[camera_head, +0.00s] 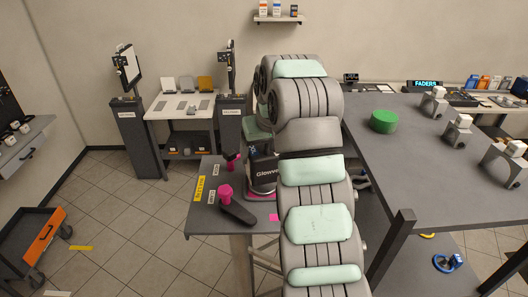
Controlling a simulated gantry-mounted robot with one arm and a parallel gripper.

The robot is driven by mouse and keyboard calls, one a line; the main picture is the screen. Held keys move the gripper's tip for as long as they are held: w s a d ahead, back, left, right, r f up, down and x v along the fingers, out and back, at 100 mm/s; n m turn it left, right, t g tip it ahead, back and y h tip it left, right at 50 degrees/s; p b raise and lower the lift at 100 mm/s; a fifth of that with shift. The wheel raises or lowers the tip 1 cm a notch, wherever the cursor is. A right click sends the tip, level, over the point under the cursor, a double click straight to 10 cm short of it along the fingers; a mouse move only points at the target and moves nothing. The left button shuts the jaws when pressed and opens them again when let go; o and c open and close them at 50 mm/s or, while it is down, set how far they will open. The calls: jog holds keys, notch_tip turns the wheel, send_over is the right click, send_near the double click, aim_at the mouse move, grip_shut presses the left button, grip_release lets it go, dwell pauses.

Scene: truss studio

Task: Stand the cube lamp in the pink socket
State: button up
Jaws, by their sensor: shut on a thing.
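My gripper is not visible; my own grey arm with pale green pads runs up the middle and hides the space behind it. I cannot tell which, if any, is the cube lamp. A flat pink patch (274,217) shows on the low grey table (210,222), partly hidden by my arm. I cannot tell whether it is the pink socket. Whatever my gripper holds is hidden.
A dark post (392,245) rises at that table's near corner.

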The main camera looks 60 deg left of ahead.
jog(key=o, duration=2)
jog(key=shift+o, duration=0.2)
jog(key=shift+r, duration=0.1)
jog(key=v, duration=0.7)
jog(key=shift+w+p, duration=0.1)
jog(key=shift+p, duration=0.25)
jog(key=shift+r, duration=0.25)
jog(key=shift+d, duration=0.1)
